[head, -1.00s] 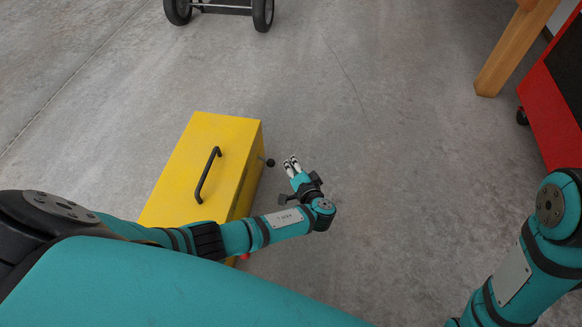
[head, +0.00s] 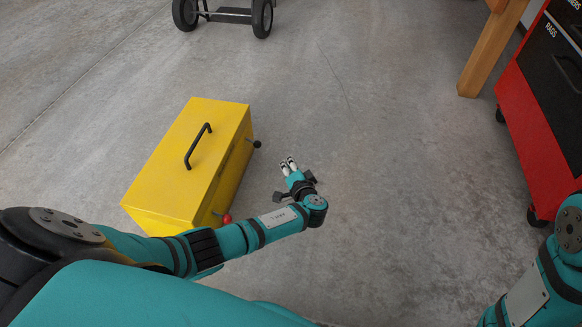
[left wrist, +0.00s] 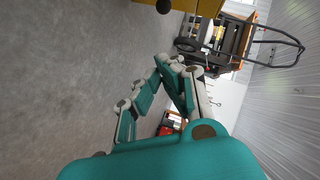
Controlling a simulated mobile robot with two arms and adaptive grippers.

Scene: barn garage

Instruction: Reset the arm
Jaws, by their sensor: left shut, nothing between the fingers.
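My left arm comes in from the left in the head view and reaches past the front of a yellow box. My left gripper (head: 289,164) is shut and empty, to the right of the box and apart from it. The left wrist view shows its fingers (left wrist: 160,82) close up with nothing held. My right arm (head: 550,270) shows only in part at the lower right, and its gripper is out of frame.
The yellow box (head: 172,178) has a black top handle, a black knob and a red knob on its right side. A wheeled cart (head: 228,14) stands at the top. A red tool cabinet (head: 536,130) and a wooden leg (head: 489,55) are at right. Concrete floor between is clear.

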